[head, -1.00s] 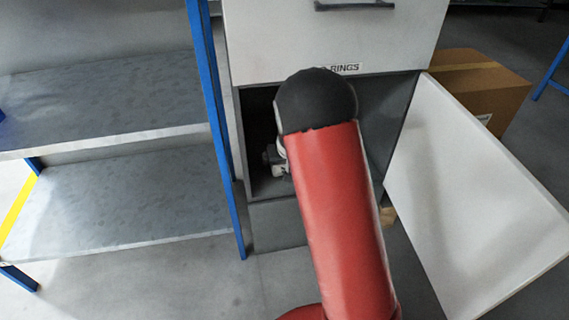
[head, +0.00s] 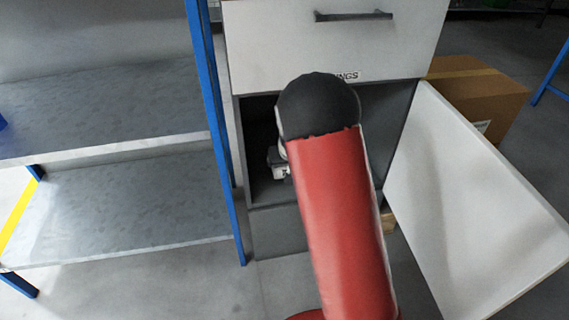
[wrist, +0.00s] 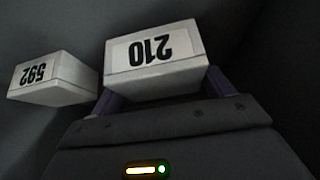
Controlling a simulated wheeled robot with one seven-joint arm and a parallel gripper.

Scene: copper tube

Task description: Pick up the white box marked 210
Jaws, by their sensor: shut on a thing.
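The white box marked 210 (wrist: 155,58) is in the middle of the wrist view, its label upside down. My gripper (wrist: 158,90) is shut on it, with a dark finger at each side of the box. In the head view my red and black arm reaches into the open lower compartment of the cabinet (head: 270,219). My arm hides most of that compartment, and the box marked 210 cannot be made out there.
A second white box marked 592 (wrist: 52,78) is just left of the held box. The cabinet door (head: 465,200) stands open at the right, with a cardboard box (head: 475,92) behind it. A blue-framed shelf (head: 130,195) stands close at the left. A drawer (head: 335,45) is above the opening.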

